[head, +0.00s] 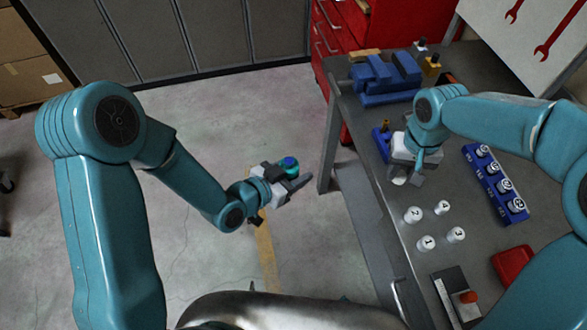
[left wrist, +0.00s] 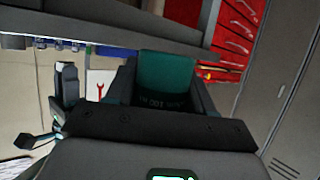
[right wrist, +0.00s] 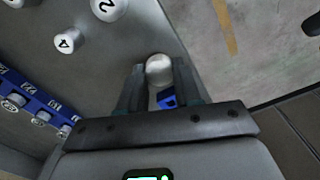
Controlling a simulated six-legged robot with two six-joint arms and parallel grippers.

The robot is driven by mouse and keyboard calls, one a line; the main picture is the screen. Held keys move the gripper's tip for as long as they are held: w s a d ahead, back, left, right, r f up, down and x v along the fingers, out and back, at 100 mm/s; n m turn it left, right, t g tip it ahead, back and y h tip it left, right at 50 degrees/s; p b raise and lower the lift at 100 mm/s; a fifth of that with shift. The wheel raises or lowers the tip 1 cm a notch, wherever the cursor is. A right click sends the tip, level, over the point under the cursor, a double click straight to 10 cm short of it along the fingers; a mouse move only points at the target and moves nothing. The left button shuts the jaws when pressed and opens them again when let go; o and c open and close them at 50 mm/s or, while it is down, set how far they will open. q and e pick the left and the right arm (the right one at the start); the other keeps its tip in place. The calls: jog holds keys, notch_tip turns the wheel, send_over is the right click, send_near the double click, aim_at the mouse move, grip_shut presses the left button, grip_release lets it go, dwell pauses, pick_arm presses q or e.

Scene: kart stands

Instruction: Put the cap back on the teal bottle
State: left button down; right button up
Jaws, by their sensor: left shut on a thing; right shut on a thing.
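The teal bottle (head: 291,171) is held in my left gripper (head: 296,177), out over the floor to the left of the bench; its top looks blue. In the left wrist view the bottle (left wrist: 165,75) sits between the two fingers. My right gripper (head: 407,178) is low over the bench's left side, shut on a small pale round piece that looks like the cap (head: 399,180). The piece shows between the fingertips in the right wrist view (right wrist: 159,70). The bottle and the cap are well apart. Whether the cap touches the bench I cannot tell.
Several numbered white pieces (head: 428,242) stand on the bench (head: 385,222) in front of my right gripper. A blue rack (head: 492,181) is to its right, and a blue vise (head: 387,77) behind. A red box (head: 513,265) lies at the right. Floor around my left gripper is clear.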

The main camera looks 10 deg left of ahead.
jog(key=shift+s+d+m, duration=0.15)
jog(key=shift+s+m, duration=0.1)
jog(key=shift+m, duration=0.35)
jog(key=r+m, duration=0.2)
jog(key=m, duration=0.1)
jog(key=shift+w, duration=0.3)
jog(key=a+r+m, duration=0.1)
jog(key=a, duration=0.1)
notch_tip(320, 180, up, 8)
jog(key=n, duration=0.1)
send_over(289, 161)
jog(key=shift+f, duration=0.2)
jog(key=shift+f, duration=2.05)
